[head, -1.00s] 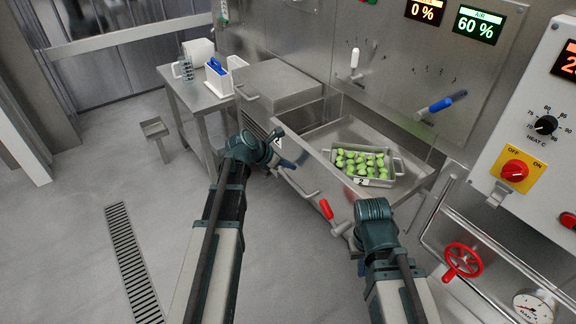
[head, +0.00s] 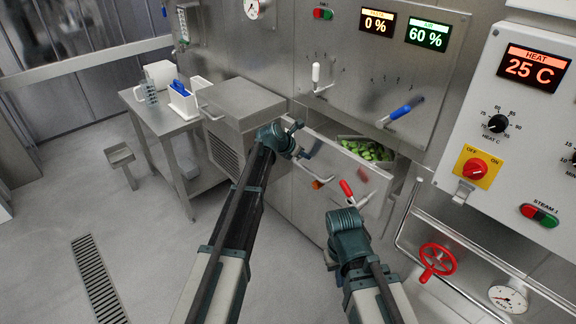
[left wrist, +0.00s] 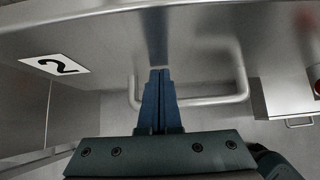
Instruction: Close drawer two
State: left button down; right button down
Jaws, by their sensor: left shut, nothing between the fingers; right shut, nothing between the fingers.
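Drawer two (head: 345,163) is partly open, with its steel front standing out from the wall unit. A tray of green filled pasta (head: 368,150) shows inside, its near part hidden behind the front. In the left wrist view, the drawer front (left wrist: 100,45) carries the number 2 label (left wrist: 55,65) and a bar handle (left wrist: 215,101). My left gripper (head: 301,153) is shut and empty, its fingertips (left wrist: 160,73) at the drawer front beside the handle bar; contact looks likely but is hard to confirm. My right gripper (head: 340,222) is shut and empty, low in front of the unit, its fingertips mostly hidden.
A red-handled lever (head: 346,189) and an orange knob (head: 320,183) sit near the drawer front. A steel box unit (head: 240,105) and side table (head: 160,122) stand to the left. A red valve wheel (head: 437,259) and pipe rail are at right.

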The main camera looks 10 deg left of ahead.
pick_arm(q)
jog(key=w+d, duration=0.2)
jog(key=w, duration=0.1)
jog(key=w+d, duration=0.2)
jog(key=w, duration=0.1)
jog(key=w+d, duration=0.3)
jog(key=shift+w+d, duration=0.1)
jog(key=shift+w, duration=0.1)
jog(key=shift+w+d+r, duration=0.1)
